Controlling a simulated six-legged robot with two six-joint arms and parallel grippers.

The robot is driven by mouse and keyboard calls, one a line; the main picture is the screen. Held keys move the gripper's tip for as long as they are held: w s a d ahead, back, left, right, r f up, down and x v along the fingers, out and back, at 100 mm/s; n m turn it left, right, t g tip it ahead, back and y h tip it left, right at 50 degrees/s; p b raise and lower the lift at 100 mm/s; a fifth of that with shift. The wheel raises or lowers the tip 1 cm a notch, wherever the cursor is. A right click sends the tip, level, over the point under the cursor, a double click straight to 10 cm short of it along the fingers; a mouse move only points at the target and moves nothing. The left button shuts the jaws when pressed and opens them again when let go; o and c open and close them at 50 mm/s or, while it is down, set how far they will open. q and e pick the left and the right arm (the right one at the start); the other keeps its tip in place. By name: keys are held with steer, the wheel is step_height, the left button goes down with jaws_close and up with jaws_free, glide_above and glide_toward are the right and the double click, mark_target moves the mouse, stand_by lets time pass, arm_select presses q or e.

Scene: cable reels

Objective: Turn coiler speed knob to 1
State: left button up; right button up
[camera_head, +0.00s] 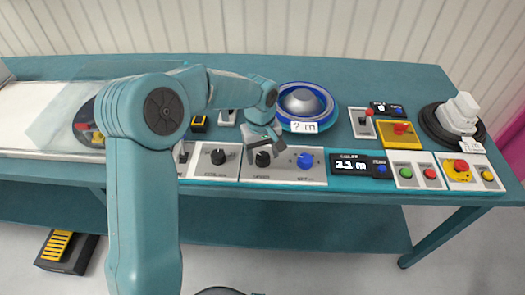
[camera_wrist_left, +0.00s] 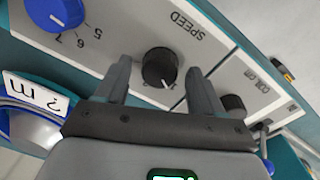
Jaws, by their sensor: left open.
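The speed knob (camera_head: 263,159) is a black round knob on a light grey panel in the head view. In the left wrist view the knob (camera_wrist_left: 160,68) sits below the upside-down word SPEED, with a white pointer line toward the lower edge of the picture. A numeral beside the pointer is partly legible, perhaps a 1. My left gripper (camera_head: 264,146) is over this knob. In the wrist view its two fingers (camera_wrist_left: 158,88) are open, one on each side of the knob with gaps visible. I cannot tell how far the fingertips are from the panel.
A blue knob (camera_head: 305,161) and another black knob (camera_head: 218,157) flank the speed knob. A display (camera_head: 350,165) and button boxes (camera_head: 417,172) stand to the right. A blue reel (camera_head: 305,104) with a "? m" card (camera_head: 304,127) lies behind.

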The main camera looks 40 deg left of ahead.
mark_target(260, 158)
arm_select(q)
steer(key=shift+r, duration=0.1)
step_height(260, 158, up, 16)
steer(key=p, duration=0.1)
steer(key=shift+s+a, duration=0.2)
steer(key=shift+s, duration=0.1)
steer(key=shift+s, duration=0.15)
stand_by(0.3)
